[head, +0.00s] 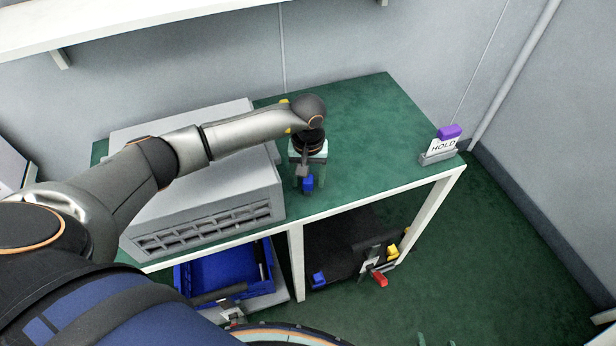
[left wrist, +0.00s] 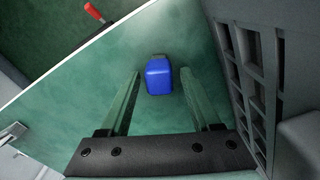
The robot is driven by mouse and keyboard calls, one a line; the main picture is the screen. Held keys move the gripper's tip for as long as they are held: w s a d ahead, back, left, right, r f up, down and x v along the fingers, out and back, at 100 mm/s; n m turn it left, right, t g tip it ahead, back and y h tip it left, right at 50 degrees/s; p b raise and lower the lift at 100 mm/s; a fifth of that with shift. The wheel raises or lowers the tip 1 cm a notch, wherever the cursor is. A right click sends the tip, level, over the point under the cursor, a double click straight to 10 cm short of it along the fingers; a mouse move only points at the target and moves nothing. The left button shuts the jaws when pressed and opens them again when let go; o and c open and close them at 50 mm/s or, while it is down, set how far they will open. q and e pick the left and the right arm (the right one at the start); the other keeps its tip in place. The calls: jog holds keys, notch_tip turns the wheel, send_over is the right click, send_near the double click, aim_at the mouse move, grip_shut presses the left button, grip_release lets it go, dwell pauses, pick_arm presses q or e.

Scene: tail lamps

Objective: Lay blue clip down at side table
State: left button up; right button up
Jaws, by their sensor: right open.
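The blue clip (head: 308,184) is on the green top of the side table (head: 365,125), near its front edge. My left gripper (head: 308,180) is above the table right at the clip, pointing down. In the left wrist view, the blue clip (left wrist: 158,75) shows between the tips of the left fingers (left wrist: 160,78), with a gap on each side. The left gripper looks open. Of my right gripper (head: 436,341), only the green fingertips show at the bottom edge of the head view, apart and empty.
A grey slotted case (head: 215,200) stands on the table just left of the clip. A HOLD sign (head: 441,147) with a purple clip stands at the right corner. Below are a blue bin (head: 215,275) and a dark shelf area with several coloured clips. The table's back right is clear.

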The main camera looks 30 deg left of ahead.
pick_arm(q)
notch_tip(320, 180, up, 12)
jog(key=s+d+f+n+g+h, duration=0.15)
jog(key=s+d+h, duration=0.25)
jog(key=d, duration=0.5)
jog(key=s+d+f+n+g+h, duration=0.1)
jog(key=s+d+f+n+h, duration=0.15)
jog(key=d+h, duration=0.45)
jog(key=s+d+r+n+t+h, duration=0.2)
jog(key=d+r+n+t+h, duration=0.55)
jog(key=n, duration=0.95)
jog(key=w+a+f+n+t+y, duration=0.2)
jog(key=a+f+n+t+y, duration=0.3)
jog(key=n, duration=0.9)
jog(key=w+a+f+n+t+y, duration=0.2)
jog(key=a+f+n+t+y, duration=0.25)
jog(key=n, duration=0.95)
jog(key=s+a+f+n+g+y, duration=0.2)
jog(key=s+a+f+n+y, duration=0.1)
jog(key=s+f+n, duration=0.4)
jog(key=s+a+f+n+g+y, duration=0.3)
jog(key=s+a+f+n, duration=0.1)
jog(key=s+f+n, duration=0.4)
jog(key=shift+f+n+y+b, duration=0.35)
jog(key=shift+f+n+y, duration=0.05)
jog(key=shift+f, duration=0.1)
